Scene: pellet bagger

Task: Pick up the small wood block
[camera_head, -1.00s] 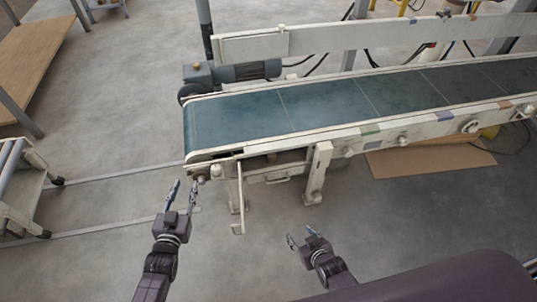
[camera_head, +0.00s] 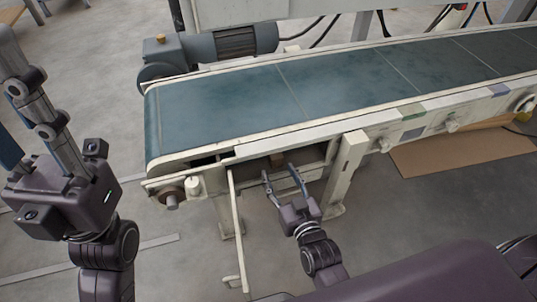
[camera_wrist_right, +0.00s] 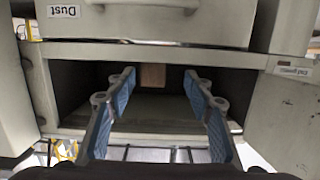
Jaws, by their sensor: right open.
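The small wood block (camera_head: 277,160) sits in a dark recess under the near end of the conveyor. My right gripper (camera_head: 279,171) is open and empty at the mouth of the recess. Its blue-padded fingers (camera_wrist_right: 159,84) point inward, one to each side of the block, with a gap before it. My left gripper (camera_head: 14,105) is raised at the left edge, fingers apart and empty, tips partly cut off.
The conveyor belt (camera_head: 240,105) runs above the recess. A white leg (camera_head: 346,172) stands close right of my right gripper, and a thin white post (camera_head: 236,225) stands to its left. A drawer labelled "Dust" (camera_wrist_right: 150,22) adjoins the recess. A cardboard sheet (camera_head: 445,155) lies on the right.

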